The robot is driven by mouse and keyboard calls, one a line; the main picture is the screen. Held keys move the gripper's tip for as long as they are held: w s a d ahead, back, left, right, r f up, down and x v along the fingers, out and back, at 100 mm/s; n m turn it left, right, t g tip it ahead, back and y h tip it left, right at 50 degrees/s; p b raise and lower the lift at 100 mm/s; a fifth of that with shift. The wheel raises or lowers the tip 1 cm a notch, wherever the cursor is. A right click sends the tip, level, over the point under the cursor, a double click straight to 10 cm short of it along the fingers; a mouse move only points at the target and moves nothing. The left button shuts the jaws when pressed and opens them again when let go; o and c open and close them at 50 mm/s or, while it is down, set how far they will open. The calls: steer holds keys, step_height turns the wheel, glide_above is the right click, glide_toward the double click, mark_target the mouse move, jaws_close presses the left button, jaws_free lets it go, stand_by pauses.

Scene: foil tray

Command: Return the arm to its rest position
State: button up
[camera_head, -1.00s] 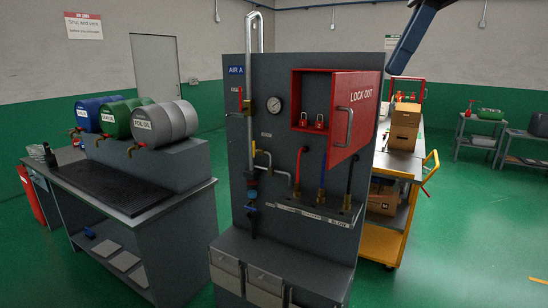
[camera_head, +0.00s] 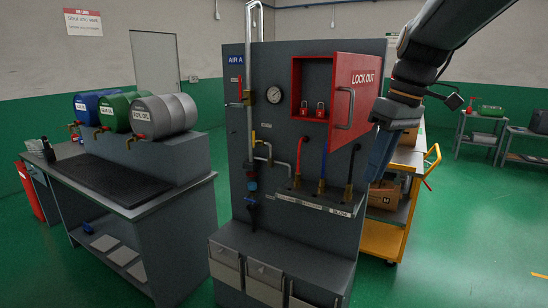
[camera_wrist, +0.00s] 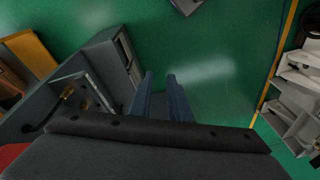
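My arm comes in from the upper right of the head view, bent so that my gripper (camera_head: 378,168) points down beside the open red lock-out door (camera_head: 357,100). Its blue fingers show nearly edge-on there, and I cannot tell whether they touch anything. In the wrist view, the two blue fingers of my gripper (camera_wrist: 160,76) stand apart with a gap between them. Nothing is held in that gap. Green floor (camera_wrist: 215,85) and part of a grey bench show beyond the fingertips.
The grey panel (camera_head: 340,235) carries a gauge (camera_head: 274,95), pipes, hoses and two red padlocks (camera_head: 313,110) in the red box. A yellow cart (camera_head: 386,240) with cardboard boxes stands behind my gripper. Drums (camera_head: 158,117) sit on the left bench.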

steer(key=s+a+f+m+h+b, duration=0.1)
steer(key=s+f+m+b, duration=0.2)
steer(key=f, duration=1.2)
steer(key=s+a+f+m+h+b, duration=0.1)
steer(key=s+f+m+b, duration=0.2)
steer(key=s+f, duration=0.4)
step_height(320, 180, down, 8)
steer(key=shift+s+a+f+m, duration=0.15)
steer(key=shift+s+m, duration=0.25)
steer(key=shift+m, duration=0.4)
